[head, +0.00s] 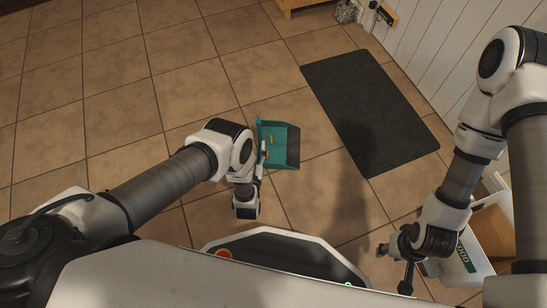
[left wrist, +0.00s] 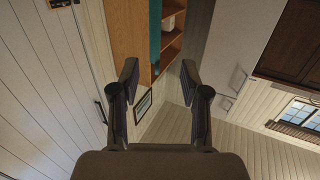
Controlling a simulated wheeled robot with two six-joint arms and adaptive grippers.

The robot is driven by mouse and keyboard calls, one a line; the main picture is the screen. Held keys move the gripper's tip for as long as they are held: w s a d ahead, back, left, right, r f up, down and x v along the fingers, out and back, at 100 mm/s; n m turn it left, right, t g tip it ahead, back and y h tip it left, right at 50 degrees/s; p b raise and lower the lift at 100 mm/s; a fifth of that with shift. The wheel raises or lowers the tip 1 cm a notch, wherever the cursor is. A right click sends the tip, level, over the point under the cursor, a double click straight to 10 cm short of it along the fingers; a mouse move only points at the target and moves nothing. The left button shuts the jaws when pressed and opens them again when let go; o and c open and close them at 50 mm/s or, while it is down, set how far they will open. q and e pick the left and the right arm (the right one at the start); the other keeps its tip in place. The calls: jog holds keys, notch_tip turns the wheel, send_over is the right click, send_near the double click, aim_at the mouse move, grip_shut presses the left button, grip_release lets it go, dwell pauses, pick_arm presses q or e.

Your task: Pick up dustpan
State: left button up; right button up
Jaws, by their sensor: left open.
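The teal dustpan (head: 268,132) is in the middle of the head view, with a few small yellowish bits in its pan. My left gripper (head: 262,161) is at the dustpan's left edge, partly hidden by my own wrist. In the left wrist view its two fingers (left wrist: 165,82) are spread apart with nothing clearly held between them. A teal strip (left wrist: 155,32) shows beyond the fingertips there; I cannot tell whether it is the dustpan. Whether the gripper touches the dustpan is unclear. My right gripper (head: 393,268) is at the lower right, away from the dustpan, with its dark fingers apart.
A dark mat (head: 366,108) lies on the tiled floor to the right of the dustpan. A white box with a brown inside (head: 468,264) stands near my right gripper. A white panelled wall (head: 440,50) bounds the right. The floor at the upper left is clear.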

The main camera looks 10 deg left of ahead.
aim_at(259, 129)
pick_arm(q)
jog(key=w+b, duration=0.1)
jog(key=w, duration=0.1)
jog(key=w+b, duration=0.1)
jog(key=w, duration=0.1)
jog(key=w+f+b, duration=0.1)
jog(key=w+b, duration=0.1)
jog(key=w, duration=0.1)
jog(key=shift+a, duration=0.2)
jog(key=shift+w, duration=0.4)
jog(key=shift+r, duration=0.2)
pick_arm(e)
notch_tip(259, 129, down, 5)
jog(key=shift+w+r, duration=0.1)
pick_arm(q)
grip_shut()
